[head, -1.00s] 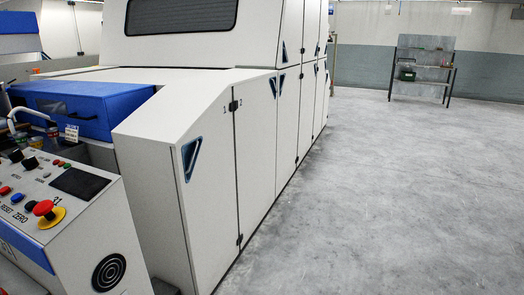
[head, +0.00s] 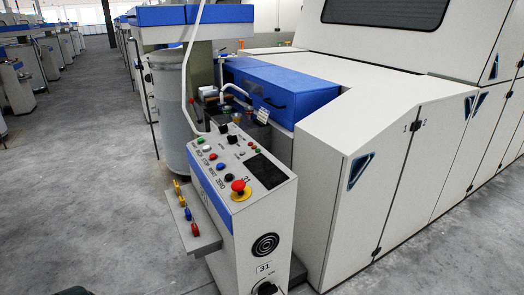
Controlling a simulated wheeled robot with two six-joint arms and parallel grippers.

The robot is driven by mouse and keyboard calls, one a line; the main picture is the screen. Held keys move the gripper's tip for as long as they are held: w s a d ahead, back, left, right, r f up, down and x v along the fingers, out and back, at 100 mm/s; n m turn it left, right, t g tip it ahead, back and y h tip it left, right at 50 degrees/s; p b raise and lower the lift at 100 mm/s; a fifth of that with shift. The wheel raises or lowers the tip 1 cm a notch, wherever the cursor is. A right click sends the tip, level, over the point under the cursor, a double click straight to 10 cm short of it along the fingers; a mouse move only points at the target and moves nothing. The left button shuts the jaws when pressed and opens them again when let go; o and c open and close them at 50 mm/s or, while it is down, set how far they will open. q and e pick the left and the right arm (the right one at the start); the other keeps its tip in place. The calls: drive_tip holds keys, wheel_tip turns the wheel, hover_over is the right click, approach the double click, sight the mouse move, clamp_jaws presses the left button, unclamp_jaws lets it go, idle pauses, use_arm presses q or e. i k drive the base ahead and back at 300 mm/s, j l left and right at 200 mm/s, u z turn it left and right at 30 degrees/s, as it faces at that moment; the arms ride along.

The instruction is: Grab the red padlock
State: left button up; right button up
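A small red padlock (head: 195,230) is at the near end of a row of small coloured items on a narrow grey ledge (head: 206,243). The ledge sticks out from the left side of the control console. A blue item (head: 188,214) and yellow ones (head: 179,191) sit behind the red padlock in the row. They look like padlocks too, but are too small to make out in detail. Neither of my grippers shows in the head view.
The control console (head: 244,235) has a red emergency button on a yellow disc (head: 240,189). White machine cabinets (head: 345,155) stand to its right. A grey cylinder (head: 176,105) stands behind the ledge. Open grey floor (head: 90,190) lies to the left.

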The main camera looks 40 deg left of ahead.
sight(195, 228)
drive_tip(key=u, duration=1.75)
drive_tip(key=i+j+z, duration=0.15)
drive_tip(key=i+j, duration=0.15)
drive_tip(key=i+j+z, duration=0.3)
drive_tip(key=i+j, duration=0.15)
drive_tip(key=j, duration=0.25)
drive_tip(key=i+j+z, duration=0.15)
drive_tip(key=j, duration=0.25)
drive_tip(key=i, duration=0.1)
